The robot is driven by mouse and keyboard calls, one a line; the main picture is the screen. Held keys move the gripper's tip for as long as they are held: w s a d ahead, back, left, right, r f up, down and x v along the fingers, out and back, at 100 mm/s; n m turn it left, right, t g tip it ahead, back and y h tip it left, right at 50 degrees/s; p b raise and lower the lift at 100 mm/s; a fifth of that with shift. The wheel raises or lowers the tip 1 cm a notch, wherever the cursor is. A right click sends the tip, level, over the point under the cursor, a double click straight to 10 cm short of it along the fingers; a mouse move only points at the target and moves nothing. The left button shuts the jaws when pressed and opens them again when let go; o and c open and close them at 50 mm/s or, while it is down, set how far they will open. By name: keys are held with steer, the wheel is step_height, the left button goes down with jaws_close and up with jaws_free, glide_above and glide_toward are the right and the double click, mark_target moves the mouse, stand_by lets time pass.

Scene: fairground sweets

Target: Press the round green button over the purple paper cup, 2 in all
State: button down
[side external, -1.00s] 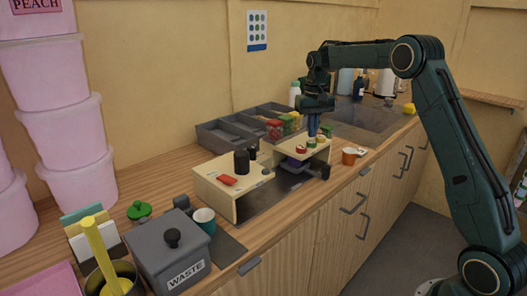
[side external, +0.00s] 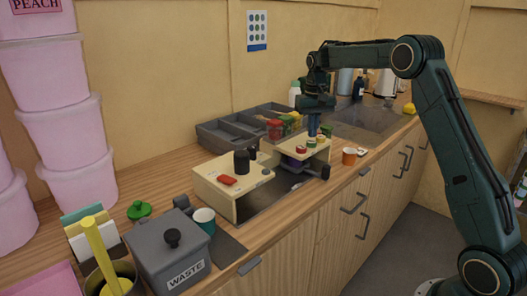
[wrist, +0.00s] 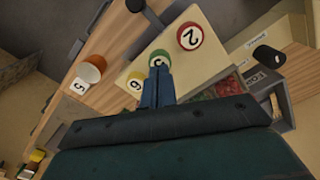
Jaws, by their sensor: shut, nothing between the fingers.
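The round green button (wrist: 159,57) sits on top of a wooden dispenser stand (wrist: 128,62), between a red button marked 2 (wrist: 190,36) and a yellow button (wrist: 136,82). My gripper (wrist: 158,78) is shut and empty, its blue fingers pointing down at the green button. In the wrist view the fingertips overlap the button's near edge; I cannot tell whether they touch it. In the side view my gripper (side external: 312,131) is over the same stand. A small purple patch (side external: 291,163) under the stand looks like the paper cup, mostly hidden.
An orange cup (side external: 349,156) stands at the counter edge right of the stand. Grey bins (side external: 225,133) with red and green contents lie behind.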

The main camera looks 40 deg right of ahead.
steer(key=shift+f, duration=0.15)
steer(key=shift+f, duration=0.4)
steer(key=shift+f, duration=0.7)
steer(key=shift+r, duration=1.25)
steer(key=shift+f, duration=0.35)
steer(key=shift+f, duration=0.35)
